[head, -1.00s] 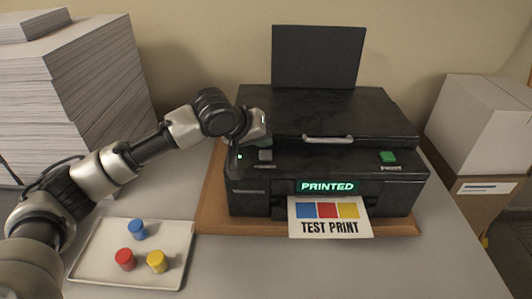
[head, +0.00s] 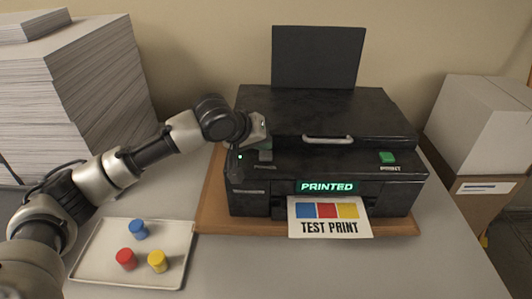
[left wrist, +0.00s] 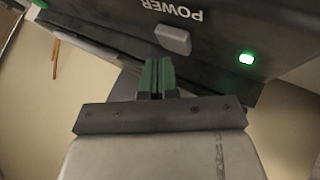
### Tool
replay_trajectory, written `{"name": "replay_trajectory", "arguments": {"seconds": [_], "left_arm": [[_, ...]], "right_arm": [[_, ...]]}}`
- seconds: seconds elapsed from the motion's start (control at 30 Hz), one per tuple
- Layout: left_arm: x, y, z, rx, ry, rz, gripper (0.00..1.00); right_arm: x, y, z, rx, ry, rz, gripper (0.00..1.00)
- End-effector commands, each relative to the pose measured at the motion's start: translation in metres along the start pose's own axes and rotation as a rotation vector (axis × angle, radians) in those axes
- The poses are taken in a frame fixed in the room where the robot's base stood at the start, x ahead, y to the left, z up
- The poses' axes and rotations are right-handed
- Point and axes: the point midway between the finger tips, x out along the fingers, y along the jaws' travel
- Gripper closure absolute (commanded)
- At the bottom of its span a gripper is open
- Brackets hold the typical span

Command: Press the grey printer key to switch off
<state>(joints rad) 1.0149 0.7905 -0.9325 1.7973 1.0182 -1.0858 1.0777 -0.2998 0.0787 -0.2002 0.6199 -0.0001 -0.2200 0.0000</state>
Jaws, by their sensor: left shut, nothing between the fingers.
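The black printer (head: 400,190) stands on a brown board, its lit display (head: 327,187) reading PRINTED. The grey key (left wrist: 172,39) is on the printer's top left, beside the word POWER, and shows large in the left wrist view. In the head view the grey key (head: 265,156) is partly covered by my left gripper (head: 264,146). The left gripper is shut and empty, its green fingertips (left wrist: 157,70) close to the key in the left wrist view. I cannot tell whether they touch it. A green light (left wrist: 246,58) glows near the key. My right gripper is not in view.
A green key (head: 387,157) is at the printer's right. A test print sheet (head: 330,227) sticks out in front. A white tray (head: 92,272) with blue, red and yellow pots lies front left. Paper stacks (head: 90,90) stand behind; boxes (head: 485,120) stand at right.

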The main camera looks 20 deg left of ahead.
Motion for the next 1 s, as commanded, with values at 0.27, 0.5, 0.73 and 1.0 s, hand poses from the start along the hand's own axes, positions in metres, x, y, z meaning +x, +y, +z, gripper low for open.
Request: {"name": "replay_trajectory", "arguments": {"seconds": [0.27,0.5,0.73,1.0], "left_arm": [[0.0013,-0.0009,0.001,0.0,0.0,0.0,1.0],[0.0035,-0.0024,0.0026,0.0,-0.001,0.0,1.0],[0.0053,-0.0038,0.0039,0.0,-0.001,0.0,1.0],[0.0069,-0.0049,0.0051,0.0,-0.001,0.0,1.0]], "right_arm": [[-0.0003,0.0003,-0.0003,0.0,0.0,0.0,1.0],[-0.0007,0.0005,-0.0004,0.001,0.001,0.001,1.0],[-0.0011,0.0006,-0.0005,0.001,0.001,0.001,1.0],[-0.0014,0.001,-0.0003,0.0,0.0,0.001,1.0]]}}
